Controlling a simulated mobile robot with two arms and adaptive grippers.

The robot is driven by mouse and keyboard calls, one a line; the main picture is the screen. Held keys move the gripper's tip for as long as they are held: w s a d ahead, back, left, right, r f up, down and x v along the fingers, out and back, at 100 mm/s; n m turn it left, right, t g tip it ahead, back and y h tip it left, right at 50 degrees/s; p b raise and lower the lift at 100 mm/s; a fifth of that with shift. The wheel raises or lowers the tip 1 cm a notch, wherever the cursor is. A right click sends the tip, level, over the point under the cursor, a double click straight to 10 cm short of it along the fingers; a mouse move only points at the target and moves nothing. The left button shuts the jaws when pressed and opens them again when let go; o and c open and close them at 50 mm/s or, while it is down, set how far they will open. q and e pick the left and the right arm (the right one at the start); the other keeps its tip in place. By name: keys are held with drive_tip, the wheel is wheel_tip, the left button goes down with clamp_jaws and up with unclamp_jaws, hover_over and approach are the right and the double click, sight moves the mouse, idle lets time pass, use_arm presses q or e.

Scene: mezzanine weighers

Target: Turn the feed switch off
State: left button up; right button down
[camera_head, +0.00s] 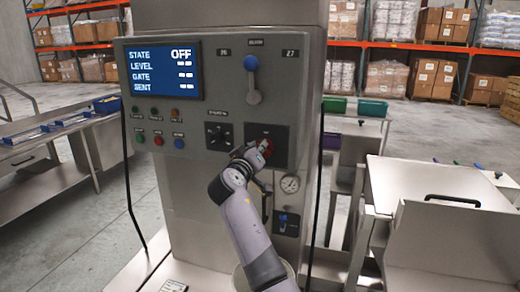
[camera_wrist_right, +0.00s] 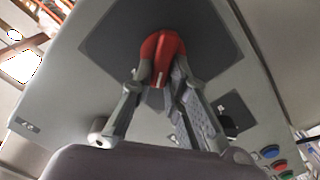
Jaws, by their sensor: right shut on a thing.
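A red rotary switch (camera_head: 266,148) sits on a dark square plate (camera_head: 281,135) at the lower right of the grey control panel. I take it to be the feed switch, but its label is too small to read. My right gripper (camera_head: 257,154) reaches up to it from below. In the right wrist view, the gripper's fingers (camera_wrist_right: 160,85) are closed around both sides of the red knob (camera_wrist_right: 163,52). The panel's screen (camera_head: 160,70) reads STATE OFF. My left gripper is not in view.
A blue-knobbed lever (camera_head: 252,80) stands above the plate, and a black selector (camera_head: 218,136) is to its left. Several coloured buttons (camera_head: 157,139) sit under the screen.

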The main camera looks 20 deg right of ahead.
drive_tip(key=n+p, duration=0.1)
drive_tip(key=n, duration=0.2)
drive_tip(key=n+p, duration=0.1)
drive_tip(key=n, duration=0.3)
drive_tip(key=f+n+p, duration=0.1)
drive_tip(key=n+p, duration=0.1)
drive_tip(key=n, duration=0.2)
drive_tip(key=shift+w+a, duration=0.2)
drive_tip(key=shift+a, duration=0.1)
idle(0.4)
drive_tip(key=c, duration=1.6)
unclamp_jaws()
drive_tip(key=shift+a, duration=0.1)
drive_tip(key=shift+o, duration=0.2)
drive_tip(key=shift+f, duration=0.1)
